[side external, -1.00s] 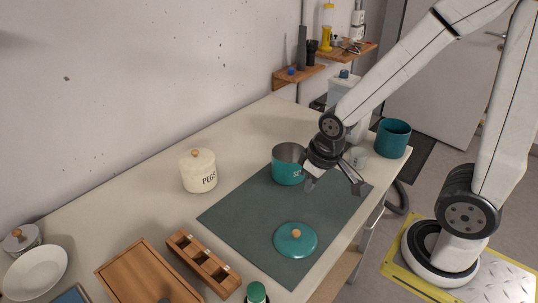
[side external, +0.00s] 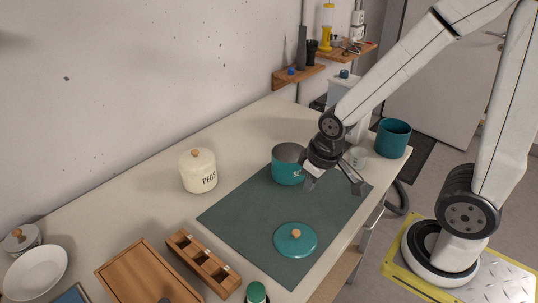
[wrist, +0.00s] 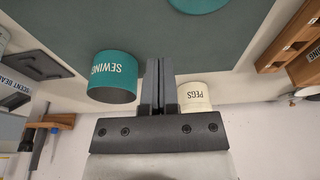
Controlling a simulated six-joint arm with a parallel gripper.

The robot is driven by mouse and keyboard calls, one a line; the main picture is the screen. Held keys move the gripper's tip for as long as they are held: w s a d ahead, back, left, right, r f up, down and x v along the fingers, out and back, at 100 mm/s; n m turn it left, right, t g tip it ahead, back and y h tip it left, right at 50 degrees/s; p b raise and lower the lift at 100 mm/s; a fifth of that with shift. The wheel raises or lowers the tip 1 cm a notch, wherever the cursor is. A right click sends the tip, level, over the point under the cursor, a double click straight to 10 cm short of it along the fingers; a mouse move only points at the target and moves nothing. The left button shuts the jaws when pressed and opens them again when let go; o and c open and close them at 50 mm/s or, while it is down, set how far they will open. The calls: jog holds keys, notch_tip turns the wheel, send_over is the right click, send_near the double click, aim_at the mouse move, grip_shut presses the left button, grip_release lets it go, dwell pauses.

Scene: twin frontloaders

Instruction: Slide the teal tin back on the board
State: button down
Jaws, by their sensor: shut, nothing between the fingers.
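The teal tin (side external: 287,168), open-topped and lettered, stands upright towards the back edge of the dark green board (side external: 250,220). In the wrist view the tin (wrist: 113,72) reads SEWING, upside down, just left of my fingers. A teal lid (side external: 296,242) with a wooden knob lies on the front part of the board. My gripper (wrist: 159,68) is shut and empty, its fingers together in the wrist view. In the side view it hangs over the board, right of the tin and close to it; whether it touches the tin I cannot tell.
A cream PEGS jar (side external: 198,170) stands left of the board. A wooden rack (side external: 203,264) and a wooden tray (side external: 148,275) lie at the front left. A large teal pot (side external: 393,138) stands at the right end of the counter. The board's middle is clear.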

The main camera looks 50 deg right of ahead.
jog(key=w+d+r+g, duration=0.2)
jog(key=w+d, duration=0.1)
jog(key=d, duration=0.8)
jog(key=shift+w+d+g, duration=0.3)
jog(key=shift+d, duration=0.05)
jog(key=shift+f, duration=0.1)
notch_tip(320, 180, down, 10)
jog(key=shift+r, duration=0.1)
jog(key=shift+w, duration=2.05)
